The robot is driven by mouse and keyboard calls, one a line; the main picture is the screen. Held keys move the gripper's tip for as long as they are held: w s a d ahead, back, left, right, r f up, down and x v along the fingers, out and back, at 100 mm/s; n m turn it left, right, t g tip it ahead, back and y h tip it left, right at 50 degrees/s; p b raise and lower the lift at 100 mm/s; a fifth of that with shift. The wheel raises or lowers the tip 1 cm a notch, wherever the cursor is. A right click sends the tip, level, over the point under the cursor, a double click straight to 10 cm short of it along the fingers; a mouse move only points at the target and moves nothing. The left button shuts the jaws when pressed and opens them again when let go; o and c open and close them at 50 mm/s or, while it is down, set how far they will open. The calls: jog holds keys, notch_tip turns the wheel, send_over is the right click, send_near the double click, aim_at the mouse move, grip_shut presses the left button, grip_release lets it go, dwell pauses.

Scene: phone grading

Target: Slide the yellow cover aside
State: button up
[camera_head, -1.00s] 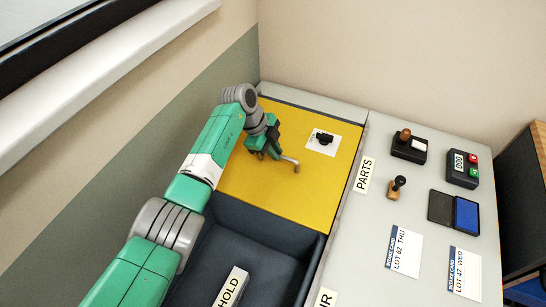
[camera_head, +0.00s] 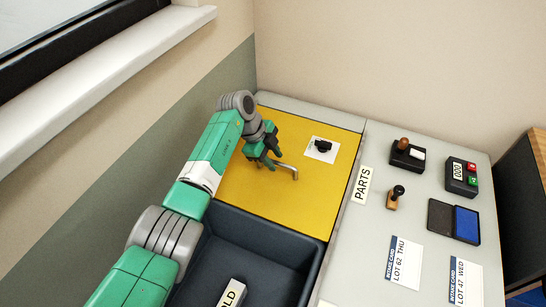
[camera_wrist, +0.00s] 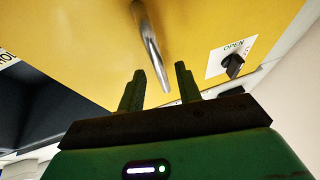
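The yellow cover (camera_head: 285,203) lies flat over the far bin. A metal bar handle (camera_head: 284,169) stands on it. A black knob on a white label (camera_head: 322,149) sits near its right side; in the wrist view the knob (camera_wrist: 233,66) is beside the word OPEN. My gripper (camera_head: 268,163) is at the handle's left end, low over the cover. In the wrist view the two fingers of my gripper (camera_wrist: 160,78) are apart, and the handle (camera_wrist: 152,50) shows ahead of and between them. Whether the fingers touch the handle cannot be told.
An open dark bin (camera_head: 255,245) with a HOLD label lies in front of the cover. On the grey counter (camera_head: 350,240) to the right are a PARTS label (camera_head: 362,185), stampers, an ink pad (camera_head: 453,221), a counter box (camera_head: 461,177) and two cards. A wall stands close on the left.

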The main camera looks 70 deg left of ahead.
jog(key=p+v, duration=0.2)
jog(key=v, duration=0.5)
jog(key=shift+r+p, duration=0.3)
jog(key=shift+s+a, duration=0.1)
jog(key=shift+s, duration=0.05)
